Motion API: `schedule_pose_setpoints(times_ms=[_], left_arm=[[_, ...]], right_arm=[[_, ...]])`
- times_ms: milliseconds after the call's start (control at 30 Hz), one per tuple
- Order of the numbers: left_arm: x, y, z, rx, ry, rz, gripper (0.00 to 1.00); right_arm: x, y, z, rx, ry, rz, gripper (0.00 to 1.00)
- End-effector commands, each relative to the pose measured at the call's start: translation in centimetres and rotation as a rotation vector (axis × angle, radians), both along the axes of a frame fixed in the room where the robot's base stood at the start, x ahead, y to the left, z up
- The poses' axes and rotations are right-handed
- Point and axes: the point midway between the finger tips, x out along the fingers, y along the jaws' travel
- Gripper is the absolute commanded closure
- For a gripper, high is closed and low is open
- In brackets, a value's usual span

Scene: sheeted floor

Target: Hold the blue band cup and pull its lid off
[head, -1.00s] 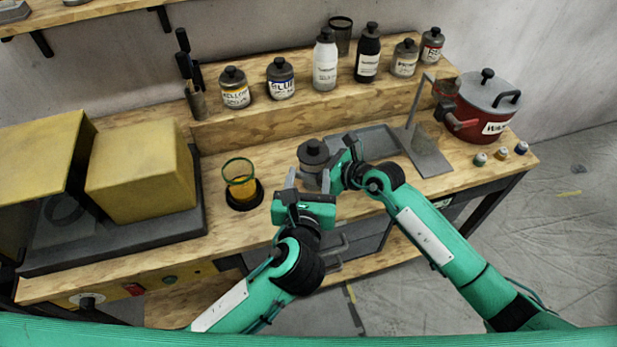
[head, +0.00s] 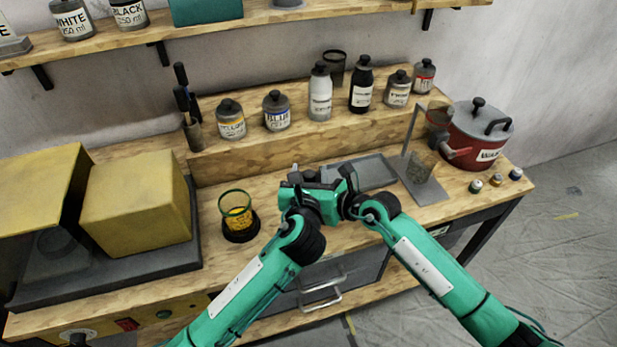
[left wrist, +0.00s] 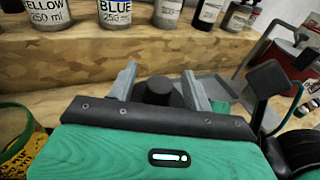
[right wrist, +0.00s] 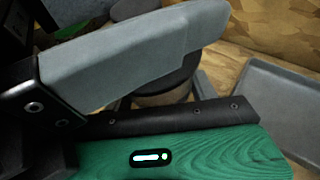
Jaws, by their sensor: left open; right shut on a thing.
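A dark lidded cup stands at the bench's front middle, mostly hidden by my grippers in the head view. Its round dark lid (left wrist: 160,90) shows in the left wrist view. Part of its dark body (right wrist: 165,95) shows in the right wrist view. I cannot make out a blue band on it. My left gripper (head: 309,174) is open, with one finger on each side of the lid; I cannot tell whether they touch it. My right gripper (right wrist: 200,60) is shut on the cup's body from the right, lower than the left one.
A yellow box (head: 138,203) is farther left. A grey tray (head: 365,171) and stand (head: 425,187) lie right and behind. Several labelled bottles, including BLUE (head: 277,113), line the back step.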

Motion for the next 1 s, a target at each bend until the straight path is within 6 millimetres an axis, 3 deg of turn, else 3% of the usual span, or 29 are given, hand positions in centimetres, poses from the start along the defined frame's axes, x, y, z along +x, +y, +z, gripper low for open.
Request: schedule_pose_setpoints(times_ms=[133, 400, 1000], left_arm=[[-0.01, 0.01, 0.01, 0.000, 0.000, 0.000, 0.49], [-0.03, 0.02, 0.01, 0.000, 0.000, 0.000, 1.00], [-0.03, 0.02, 0.13, 0.000, 0.000, 0.001, 1.00]], right_arm=[[-0.01, 0.00, -0.01, 0.000, 0.000, 0.000, 0.83], [-0.01, 0.00, -0.01, 0.000, 0.000, 0.000, 0.83], [0.00, 0.00, -0.01, 0.000, 0.000, 0.000, 0.83]])
